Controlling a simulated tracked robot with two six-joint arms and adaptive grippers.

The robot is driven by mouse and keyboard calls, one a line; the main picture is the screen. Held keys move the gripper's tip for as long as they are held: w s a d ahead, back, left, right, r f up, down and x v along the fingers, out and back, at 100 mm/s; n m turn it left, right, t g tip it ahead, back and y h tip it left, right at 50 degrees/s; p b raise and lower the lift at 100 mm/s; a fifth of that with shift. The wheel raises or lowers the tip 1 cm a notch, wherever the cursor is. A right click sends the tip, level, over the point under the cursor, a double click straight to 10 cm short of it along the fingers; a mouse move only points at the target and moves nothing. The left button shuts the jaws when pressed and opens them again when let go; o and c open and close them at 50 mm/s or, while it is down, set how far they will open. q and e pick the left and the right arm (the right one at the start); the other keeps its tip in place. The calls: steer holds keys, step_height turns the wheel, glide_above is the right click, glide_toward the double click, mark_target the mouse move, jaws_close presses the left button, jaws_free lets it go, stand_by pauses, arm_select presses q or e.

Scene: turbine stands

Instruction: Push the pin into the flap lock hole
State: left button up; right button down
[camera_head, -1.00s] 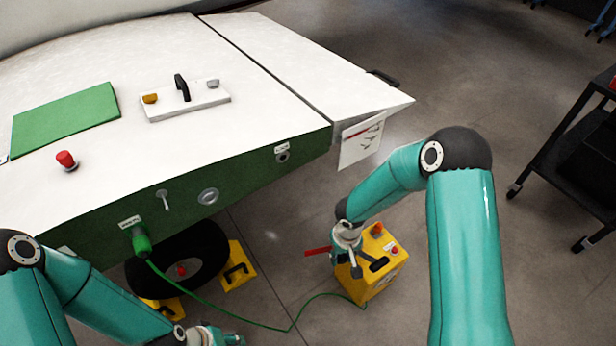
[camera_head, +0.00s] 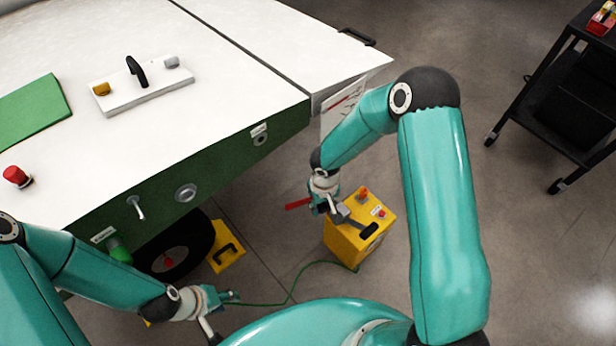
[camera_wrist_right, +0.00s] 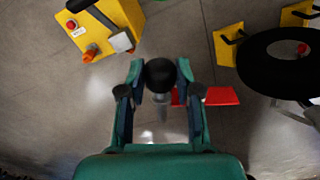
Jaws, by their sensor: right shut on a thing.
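The pin (camera_wrist_right: 161,75), with a dark round head, is held between the fingers of my right gripper (camera_wrist_right: 160,88) in the right wrist view. A red tag (camera_wrist_right: 220,96) hangs beside it and also shows in the head view (camera_head: 297,204). My right gripper (camera_head: 322,198) is in front of the green side panel, apart from it. A small round hole with a label above it (camera_head: 260,139), apparently the flap lock hole, is on that panel near its right end. My left gripper (camera_head: 222,297) is low at the left; its jaw opening is unclear.
A yellow box (camera_head: 350,244) with a handle and red knobs stands on the floor below my right gripper. A green cable (camera_head: 290,291) runs to it. A black wheel (camera_head: 195,247) and yellow chock (camera_head: 228,259) are under the panel. A black cart (camera_head: 540,135) stands right.

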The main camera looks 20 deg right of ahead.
steer(key=shift+n+t, duration=0.3)
steer(key=shift+n, duration=0.1)
steer(key=r, duration=0.2)
steer(key=w+r+b, duration=0.1)
steer(key=r, duration=0.3)
steer(key=shift+w+a+r, duration=0.25)
steer(key=shift+w+a, duration=0.05)
steer(key=shift+a, duration=0.1)
steer(key=s+a+r+n+b, duration=0.1)
steer(key=s+a+r+n, duration=0.15)
steer(key=r, duration=0.65)
steer(key=s+a+r+n+b, duration=0.1)
steer(key=s+a+r+b, duration=0.15)
steer(key=r, duration=0.55)
steer(key=shift+t, duration=0.4)
steer(key=w, duration=0.1)
steer(key=w+a+p, duration=0.1)
steer(key=w+p, duration=0.1)
steer(key=shift+w+a, duration=0.3)
steer(key=shift+a, duration=0.1)
steer(key=shift+w+a+y, duration=0.15)
steer(key=shift+w+y, duration=0.15)
steer(key=shift+w, duration=0.05)
steer(key=shift+w+r, duration=0.1)
steer(key=shift+w, duration=0.05)
steer(key=shift+w+a, duration=0.15)
steer(key=shift+w, duration=0.15)
steer(key=shift+w+p, duration=0.15)
steer(key=shift+p, duration=0.15)
